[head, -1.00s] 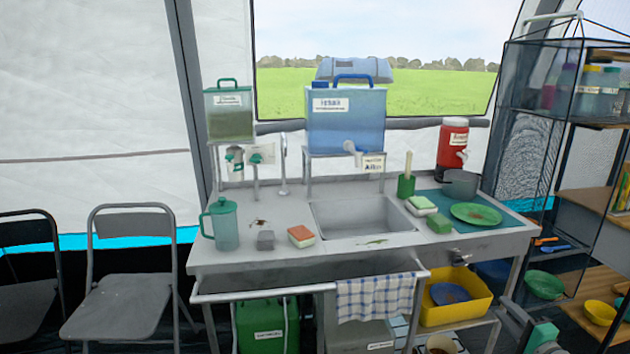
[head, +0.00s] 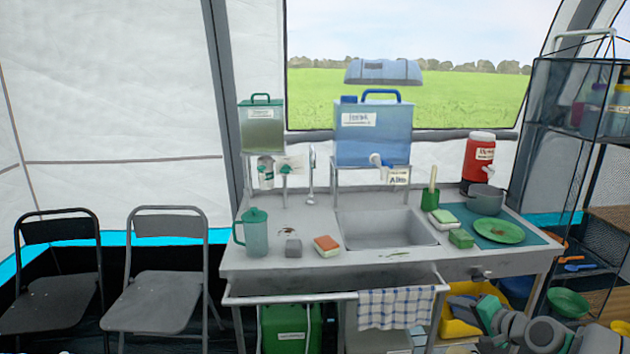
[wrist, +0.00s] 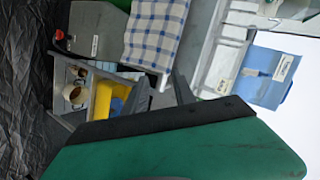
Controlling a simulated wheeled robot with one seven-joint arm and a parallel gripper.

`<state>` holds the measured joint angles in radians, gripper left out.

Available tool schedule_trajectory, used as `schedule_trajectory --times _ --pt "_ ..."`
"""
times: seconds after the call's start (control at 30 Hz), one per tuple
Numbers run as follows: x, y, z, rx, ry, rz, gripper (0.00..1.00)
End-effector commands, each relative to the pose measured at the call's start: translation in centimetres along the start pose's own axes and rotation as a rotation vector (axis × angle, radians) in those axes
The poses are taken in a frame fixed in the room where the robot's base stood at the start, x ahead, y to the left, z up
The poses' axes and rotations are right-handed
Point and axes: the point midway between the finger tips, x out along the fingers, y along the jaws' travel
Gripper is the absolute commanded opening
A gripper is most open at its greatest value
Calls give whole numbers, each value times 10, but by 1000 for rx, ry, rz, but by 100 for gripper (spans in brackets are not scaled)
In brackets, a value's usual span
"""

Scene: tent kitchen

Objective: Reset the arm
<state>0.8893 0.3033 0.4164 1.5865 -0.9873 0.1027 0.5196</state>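My gripper (head: 492,316) is low at the right of the head view, in front of the sink unit's right side and the yellow tub (head: 455,318). Its green and grey parts overlap the tub in the picture. In the wrist view a green part of my gripper with a black strip fills the lower right, and dark grey finger parts show above it. Whether the fingers are apart is unclear. I see nothing held.
The metal sink unit (head: 300,262) holds a jug (head: 256,233), sponges, a green plate (head: 497,230) and a pot (head: 486,198). A checked towel (head: 395,309) hangs in front. A mesh shelf (head: 575,130) stands right; two folding chairs (head: 165,288) stand left.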

Motion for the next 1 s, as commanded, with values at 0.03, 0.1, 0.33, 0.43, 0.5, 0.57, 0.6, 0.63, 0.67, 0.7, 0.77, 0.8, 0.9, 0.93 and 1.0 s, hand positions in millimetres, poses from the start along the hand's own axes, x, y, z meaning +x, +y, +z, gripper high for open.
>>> schedule_trajectory --times 0.03,0.1,0.33,0.43,0.5,0.57,0.6,0.63,0.67,0.7,0.77,0.8,0.9,0.93,1.0 --pt "-2 -39 19 -81 -52 47 32" --pt "-8 -78 56 -210 -136 139 32" --pt "-110 -169 199 -676 -425 461 32" --pt "-167 -174 239 -807 -514 556 32" --pt "-196 -171 256 -860 -558 600 32" --pt "-211 -168 267 -887 -581 623 32" --pt "-216 -165 271 -896 -592 633 32" --pt "-218 -164 273 -900 -595 637 32" --pt "-219 -163 274 -902 -597 638 32" --pt "-219 -163 274 -902 -597 638 32" --pt "-219 -163 274 -902 -597 638 32" --pt "-219 -163 274 -902 -597 638 32" --pt "-219 -163 274 -902 -597 638 32" --pt "-219 -163 274 -902 -597 638 32" --pt "-219 -163 274 -902 -597 638 32"
